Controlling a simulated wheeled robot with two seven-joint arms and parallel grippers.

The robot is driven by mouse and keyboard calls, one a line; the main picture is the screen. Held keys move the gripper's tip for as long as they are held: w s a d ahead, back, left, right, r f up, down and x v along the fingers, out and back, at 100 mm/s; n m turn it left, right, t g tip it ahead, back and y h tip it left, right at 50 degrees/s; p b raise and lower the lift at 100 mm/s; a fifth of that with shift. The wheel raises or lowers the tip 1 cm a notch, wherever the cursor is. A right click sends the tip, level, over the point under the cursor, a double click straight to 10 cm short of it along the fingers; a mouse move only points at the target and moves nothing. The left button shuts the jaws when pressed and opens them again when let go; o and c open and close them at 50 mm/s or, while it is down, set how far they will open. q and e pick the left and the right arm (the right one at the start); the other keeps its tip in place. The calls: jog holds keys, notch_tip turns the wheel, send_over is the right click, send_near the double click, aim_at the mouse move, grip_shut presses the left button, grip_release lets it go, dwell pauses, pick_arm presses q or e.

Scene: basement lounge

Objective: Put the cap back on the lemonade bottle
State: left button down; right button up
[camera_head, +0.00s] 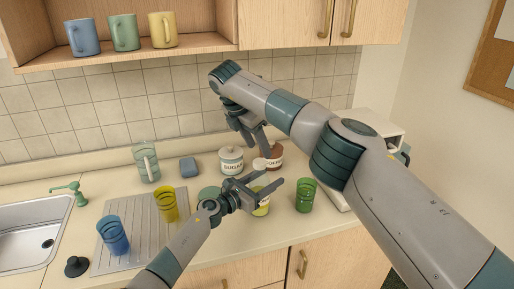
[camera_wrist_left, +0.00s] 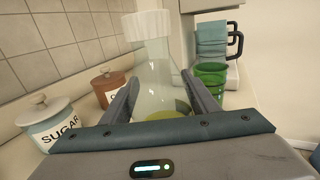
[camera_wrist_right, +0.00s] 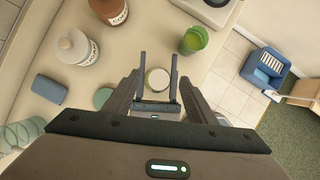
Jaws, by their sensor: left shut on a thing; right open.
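The lemonade bottle (camera_wrist_left: 155,80) is clear glass with yellow-green liquid low inside. It stands upright on the counter, and its lower part also shows in the head view (camera_head: 262,209). My left gripper (camera_head: 271,183) is shut around the bottle's body from the side. A white cap (camera_wrist_left: 153,22) sits on top of the bottle's neck; I cannot tell how tightly. The cap shows from above as a pale disc in the right wrist view (camera_wrist_right: 157,80). My right gripper (camera_head: 257,147) is open and empty, pointing down above the bottle, apart from the cap.
The sugar jar (camera_head: 231,160) and coffee jar (camera_head: 274,156) stand behind the bottle. A green cup (camera_head: 306,195) is close on its right. A round green disc (camera_wrist_right: 102,97) and blue block (camera_head: 188,167) lie left. Yellow (camera_head: 165,204) and blue (camera_head: 113,235) cups stand on the drainboard.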

jog(key=o, duration=0.6)
jog(key=shift+c, duration=0.2)
jog(key=shift+r, duration=0.1)
jog(key=v, duration=1.2)
pick_arm(q)
jog(key=c, duration=0.6)
grip_release()
jog(key=shift+a, duration=0.1)
